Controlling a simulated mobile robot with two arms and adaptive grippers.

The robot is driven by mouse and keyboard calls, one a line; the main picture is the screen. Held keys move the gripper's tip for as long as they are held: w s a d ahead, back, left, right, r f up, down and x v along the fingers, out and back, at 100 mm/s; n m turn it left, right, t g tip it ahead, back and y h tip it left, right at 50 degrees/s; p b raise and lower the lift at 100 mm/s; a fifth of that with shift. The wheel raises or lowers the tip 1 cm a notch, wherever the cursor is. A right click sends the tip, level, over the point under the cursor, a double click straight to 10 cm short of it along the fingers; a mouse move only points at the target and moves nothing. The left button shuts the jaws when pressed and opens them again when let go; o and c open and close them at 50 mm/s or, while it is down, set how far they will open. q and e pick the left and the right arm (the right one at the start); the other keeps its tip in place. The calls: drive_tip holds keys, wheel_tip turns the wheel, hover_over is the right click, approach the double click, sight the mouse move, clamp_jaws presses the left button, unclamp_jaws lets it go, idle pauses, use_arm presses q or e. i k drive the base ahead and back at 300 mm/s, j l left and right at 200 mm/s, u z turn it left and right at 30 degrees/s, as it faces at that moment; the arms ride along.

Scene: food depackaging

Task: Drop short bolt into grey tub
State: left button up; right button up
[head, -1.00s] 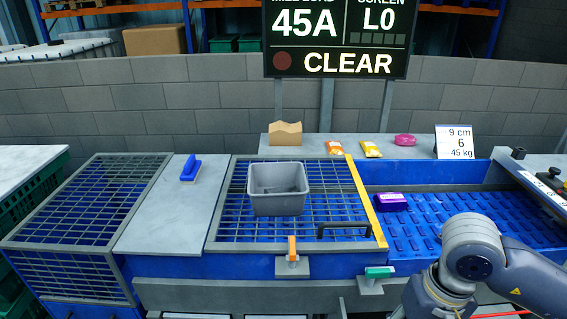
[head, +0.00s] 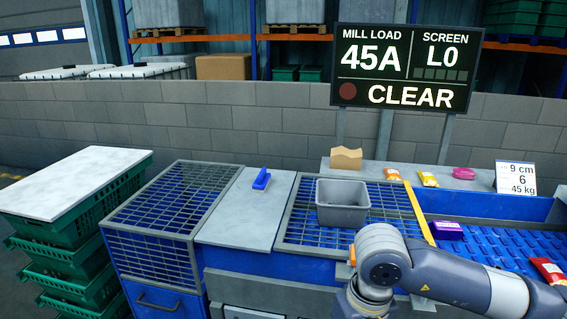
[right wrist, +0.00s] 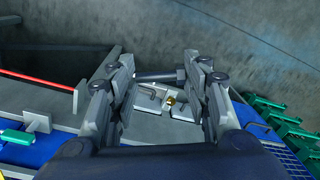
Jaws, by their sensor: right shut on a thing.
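The grey tub (head: 342,217) stands upright on the barred grid (head: 297,222) in the head view, and I see no bolt in it. My right arm crosses the lower right of that view, in front of the tub; its gripper is out of that picture. In the right wrist view my right gripper (right wrist: 159,75) is shut on a short dark cylinder, which looks like the short bolt (right wrist: 158,75), held crosswise between the fingertips. Its ends are partly hidden by the fingers. My left gripper is in neither current view.
A blue brush-like block (head: 261,178) lies on the grey plate left of the tub's grid. A brown block (head: 346,158) and several packets lie on the back ledge. A purple pack (head: 447,230) and a red packet (head: 548,271) lie at the blue conveyor. Green crates (head: 75,240) stand left.

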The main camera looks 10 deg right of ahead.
sight(343, 221)
drive_tip(key=l+u, duration=0.3)
drive_tip(key=l, duration=0.2)
drive_tip(key=l+u, duration=0.3)
drive_tip(key=l, duration=0.2)
drive_tip(key=k+l+u, duration=0.25)
drive_tip(key=l, duration=0.25)
drive_tip(key=i+l, duration=0.05)
drive_tip(key=i, duration=0.05)
